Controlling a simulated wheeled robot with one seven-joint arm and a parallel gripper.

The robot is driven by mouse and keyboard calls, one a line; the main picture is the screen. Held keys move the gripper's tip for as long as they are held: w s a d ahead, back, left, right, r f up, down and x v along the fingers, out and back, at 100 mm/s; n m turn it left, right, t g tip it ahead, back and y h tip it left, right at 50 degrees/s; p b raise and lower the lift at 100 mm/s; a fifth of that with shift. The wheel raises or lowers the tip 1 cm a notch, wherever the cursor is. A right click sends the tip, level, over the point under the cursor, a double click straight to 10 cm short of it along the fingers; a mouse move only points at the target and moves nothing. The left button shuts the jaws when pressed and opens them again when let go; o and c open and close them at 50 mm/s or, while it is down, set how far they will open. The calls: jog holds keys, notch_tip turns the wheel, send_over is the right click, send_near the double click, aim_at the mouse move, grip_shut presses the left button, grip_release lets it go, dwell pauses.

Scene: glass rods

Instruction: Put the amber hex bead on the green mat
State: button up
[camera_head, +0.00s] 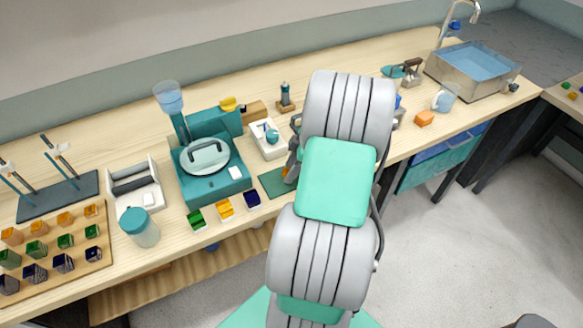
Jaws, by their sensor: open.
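The green mat (272,184) lies near the front edge of the table, partly hidden by my arm. A small amber piece (286,171) shows at the mat, against my gripper (292,163); it may be the amber hex bead, but its shape is too small to tell. I cannot tell whether it rests on the mat. My gripper is mostly hidden behind my arm; a grey part of it shows low over the mat's right side. Its jaws are open.
Left of the mat are a teal machine (208,185) and small green, yellow and navy trays (225,208). A wooden rack of coloured blocks (92,262) is at far left.

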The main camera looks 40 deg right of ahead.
jog(key=b+v, duration=0.1)
jog(key=v, duration=1.1)
jog(key=w+a+r+m+h, duration=0.1)
jog(key=w+a+r+m, duration=0.15)
jog(key=a, duration=0.55)
jog(key=w+a+r+m, duration=0.1)
jog(key=w+a+r, duration=0.15)
jog(key=a, duration=0.55)
jog(key=s+a+m+h, duration=0.1)
jog(key=s+a+m, duration=0.1)
jog(key=a, duration=0.5)
jog(key=s+a+f+m+h, duration=0.1)
jog(key=s+a+m, duration=0.2)
jog(key=a, duration=0.5)
jog(key=shift+s, duration=0.6)
jog(key=shift+a, duration=0.1)
